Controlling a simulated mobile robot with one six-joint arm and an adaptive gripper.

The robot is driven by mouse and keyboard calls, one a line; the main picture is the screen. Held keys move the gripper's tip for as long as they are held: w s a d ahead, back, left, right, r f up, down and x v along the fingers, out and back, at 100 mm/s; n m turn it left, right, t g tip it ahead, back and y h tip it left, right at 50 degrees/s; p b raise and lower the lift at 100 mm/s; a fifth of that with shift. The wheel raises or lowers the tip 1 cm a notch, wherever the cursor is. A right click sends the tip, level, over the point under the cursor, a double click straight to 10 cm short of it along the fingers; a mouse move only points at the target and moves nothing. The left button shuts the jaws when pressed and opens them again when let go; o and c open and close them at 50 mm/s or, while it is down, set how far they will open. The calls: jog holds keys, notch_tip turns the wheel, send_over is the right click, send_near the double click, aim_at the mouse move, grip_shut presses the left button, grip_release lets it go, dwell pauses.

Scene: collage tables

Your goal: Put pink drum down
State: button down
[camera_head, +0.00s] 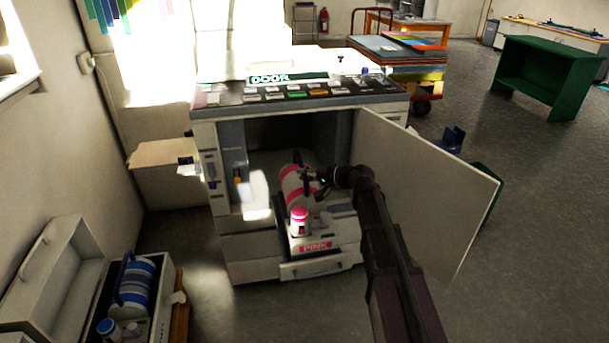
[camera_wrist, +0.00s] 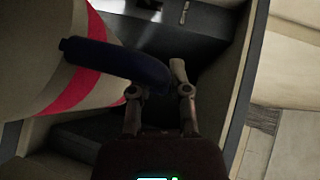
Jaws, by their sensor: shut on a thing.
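The pink drum (camera_head: 293,187), white with pink bands, is in the open front compartment of a large printing machine (camera_head: 240,262). It lies tilted above the pull-out unit labelled PINK (camera_head: 316,246). My gripper (camera_head: 321,180) is at the drum's right side, shut on its dark handle. In the wrist view the drum (camera_wrist: 62,65) fills the left side, and its dark curved handle (camera_wrist: 110,60) runs to the fingers of my gripper (camera_wrist: 160,88). Whether the drum's underside touches the unit is hidden.
A pink-capped bottle (camera_head: 299,220) stands on the unit's front. The machine's open door (camera_head: 435,185) is to the right of my arm. A blue drum (camera_head: 136,287) sits in an open case at lower left. Open floor lies to the right.

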dwell(0.4)
jog(key=shift+f+b, duration=1.8)
jog(key=shift+b, duration=0.1)
jog(key=c, duration=0.6)
grip_release()
jog(key=shift+p+v, duration=1.55)
jog(key=shift+v, duration=4.5)
jog(key=shift+s+f, duration=0.15)
